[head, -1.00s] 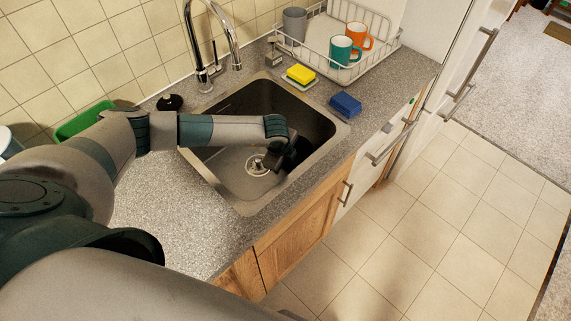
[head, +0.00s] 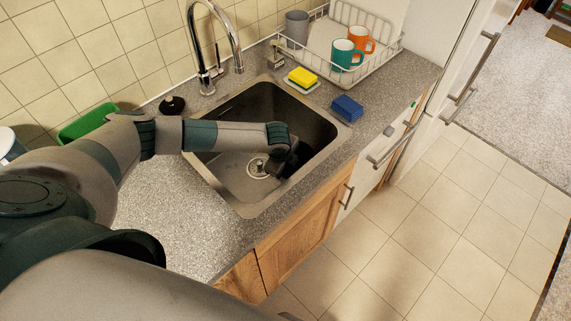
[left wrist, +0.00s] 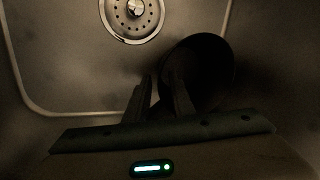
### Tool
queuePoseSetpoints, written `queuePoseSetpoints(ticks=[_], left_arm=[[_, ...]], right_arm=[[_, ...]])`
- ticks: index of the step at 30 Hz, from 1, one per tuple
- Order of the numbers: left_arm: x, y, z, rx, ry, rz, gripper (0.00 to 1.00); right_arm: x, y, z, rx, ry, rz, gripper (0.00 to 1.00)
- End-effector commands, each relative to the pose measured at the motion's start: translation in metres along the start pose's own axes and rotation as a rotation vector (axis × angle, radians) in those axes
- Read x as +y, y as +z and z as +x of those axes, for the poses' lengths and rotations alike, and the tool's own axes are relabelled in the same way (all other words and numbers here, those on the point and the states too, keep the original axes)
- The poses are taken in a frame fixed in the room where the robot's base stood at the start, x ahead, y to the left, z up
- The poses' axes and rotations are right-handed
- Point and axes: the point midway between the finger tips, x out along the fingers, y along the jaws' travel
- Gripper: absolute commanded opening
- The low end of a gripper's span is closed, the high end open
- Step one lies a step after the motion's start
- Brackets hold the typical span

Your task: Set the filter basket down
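The filter basket, a dark round cup, shows in the left wrist view (left wrist: 215,65), low in the sink and beside the drain. My left gripper reaches down into the sink (head: 290,158). In the left wrist view its fingers (left wrist: 161,90) are close together at the basket's near left rim, one on each side of the wall, and appear shut on it. Dim light hides the exact contact, and I cannot tell whether the basket's underside touches the sink floor. In the head view the basket is mostly hidden behind the gripper. My right gripper is not in view.
The metal sink (head: 235,180) has its drain (head: 258,168) left of the gripper. A yellow sponge (head: 302,76), a blue sponge (head: 347,107) and a dish rack with mugs (head: 318,50) stand beyond it. The tap (head: 212,50) rises behind. The near left counter (head: 180,220) is clear.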

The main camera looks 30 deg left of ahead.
Motion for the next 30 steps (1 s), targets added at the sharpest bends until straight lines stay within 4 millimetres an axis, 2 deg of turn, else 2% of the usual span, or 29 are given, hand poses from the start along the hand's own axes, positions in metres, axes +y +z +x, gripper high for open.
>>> queuePoseSetpoints(ticks=[8,14,24,30], left_arm=[[0.0,0.0,-0.016,0.001,-0.001,-0.001,0.22],[0.0,0.0,-0.042,0.001,-0.002,0.001,0.22],[0.0,0.0,-0.097,0.001,-0.003,0.002,0.22],[0.0,0.0,-0.117,0.001,-0.002,0.001,0.22]], right_arm=[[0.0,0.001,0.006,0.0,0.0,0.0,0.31],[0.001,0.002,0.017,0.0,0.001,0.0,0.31],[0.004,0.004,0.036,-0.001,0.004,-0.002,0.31],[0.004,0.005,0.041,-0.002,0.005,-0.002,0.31]])
